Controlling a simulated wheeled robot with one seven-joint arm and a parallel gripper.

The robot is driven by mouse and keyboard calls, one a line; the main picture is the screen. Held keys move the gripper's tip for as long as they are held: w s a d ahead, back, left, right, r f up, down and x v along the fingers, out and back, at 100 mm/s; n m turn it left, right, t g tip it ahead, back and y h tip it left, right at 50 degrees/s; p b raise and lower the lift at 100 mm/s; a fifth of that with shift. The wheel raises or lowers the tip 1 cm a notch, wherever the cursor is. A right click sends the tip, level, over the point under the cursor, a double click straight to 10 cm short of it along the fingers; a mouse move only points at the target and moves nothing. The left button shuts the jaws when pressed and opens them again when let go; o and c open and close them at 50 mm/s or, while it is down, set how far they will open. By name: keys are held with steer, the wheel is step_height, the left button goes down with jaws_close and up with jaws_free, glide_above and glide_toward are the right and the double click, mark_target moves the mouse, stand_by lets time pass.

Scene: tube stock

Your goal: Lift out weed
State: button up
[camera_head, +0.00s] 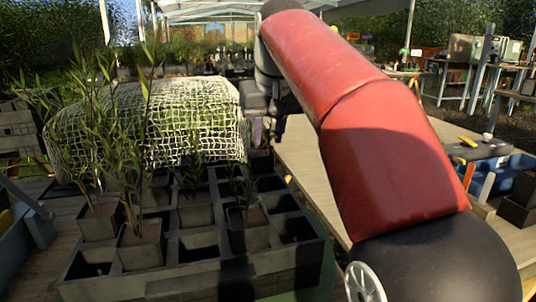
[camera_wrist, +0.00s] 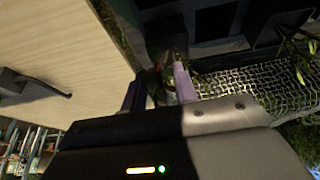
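In the head view a dark crate (camera_head: 195,283) is divided into square cells. Small pots stand in several of them. Tall leafy plants (camera_head: 140,190) grow from pots at its left, and a shorter plant (camera_head: 246,195) stands in a pot (camera_head: 248,230) nearer the middle. I cannot tell which plant is the weed. My gripper (camera_head: 262,130) is over the crate's far right corner, small and partly dark there. In the wrist view its two purple fingers (camera_wrist: 159,84) are apart. Some blurred green and brown growth (camera_wrist: 166,72) shows between or beyond them; no grip on it is visible.
A white net (camera_head: 190,110) covers a leafy mound behind the crate and lies close to my gripper. A wooden tabletop (camera_head: 310,170) right of the crate is mostly bare. A blue bin (camera_head: 510,165) and a yellow object (camera_head: 467,141) are at the right.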

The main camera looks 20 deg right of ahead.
jaws_close()
steer(key=shift+r, duration=0.2)
step_height(320, 180, up, 7)
steer(key=p, duration=0.3)
steer(key=shift+r, duration=1.35)
